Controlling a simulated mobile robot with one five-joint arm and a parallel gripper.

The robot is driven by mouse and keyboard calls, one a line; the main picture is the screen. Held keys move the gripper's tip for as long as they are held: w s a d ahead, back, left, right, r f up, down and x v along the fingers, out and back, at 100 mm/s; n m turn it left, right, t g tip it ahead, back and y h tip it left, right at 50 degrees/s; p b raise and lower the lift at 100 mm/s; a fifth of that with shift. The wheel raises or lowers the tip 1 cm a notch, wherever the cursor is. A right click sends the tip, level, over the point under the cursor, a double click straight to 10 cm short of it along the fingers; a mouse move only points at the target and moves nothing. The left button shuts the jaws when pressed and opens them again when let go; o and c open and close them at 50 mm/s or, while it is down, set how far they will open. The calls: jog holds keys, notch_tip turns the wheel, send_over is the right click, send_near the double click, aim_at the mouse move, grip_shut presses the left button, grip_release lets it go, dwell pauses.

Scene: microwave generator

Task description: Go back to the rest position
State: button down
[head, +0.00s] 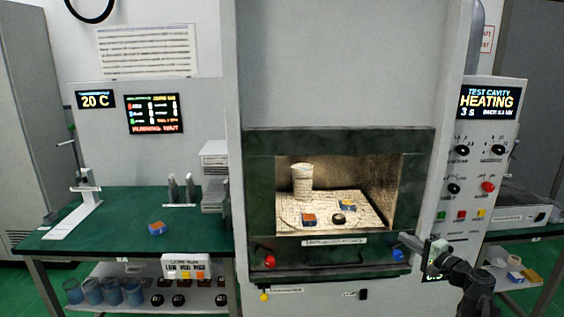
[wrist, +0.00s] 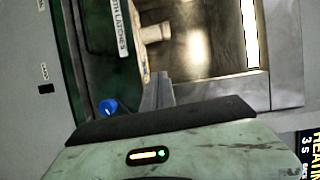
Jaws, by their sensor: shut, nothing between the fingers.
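My gripper (head: 432,251) is at the right of the head view, in front of the microwave cavity's lower right corner, close to the blue knob (head: 398,255). Its fingers are together with nothing between them. In the wrist view my gripper (wrist: 162,78) points toward the lit cavity window, and the blue knob (wrist: 108,107) shows to its left. The cavity (head: 335,190) is lit.
A green bench (head: 110,225) at left holds a blue block with an orange top (head: 157,229). Blue cups (head: 112,292) stand on the shelf below. A red knob (head: 270,262) is at the door's lower left. The control panel (head: 478,165) at right reads HEATING, 3 s.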

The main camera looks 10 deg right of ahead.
jog(key=a+f+n+g+y+p, duration=0.25)
jog(key=a+n+g, duration=0.25)
jog(key=a, duration=1.3)
jog(key=a+f+n+g+y+p, duration=0.1)
jog(key=a+f+n+g+p, duration=0.3)
jog(key=a, duration=1.4)
jog(key=s+a+f+n+g+h, duration=0.3)
jog(key=s+a+f+n+g, duration=0.1)
jog(key=s+a+g, duration=0.15)
jog(key=s+d+f+g+h, duration=0.1)
jog(key=s+d+f+h, duration=0.1)
jog(key=d, duration=0.3)
jog(key=s+d+f+n+g+h, duration=0.1)
jog(key=s+d+f+h, duration=0.1)
jog(key=s+d+h, duration=0.2)
jog(key=shift+s+d+f, duration=0.15)
jog(key=shift+s+d, duration=0.35)
jog(key=shift+s, duration=0.3)
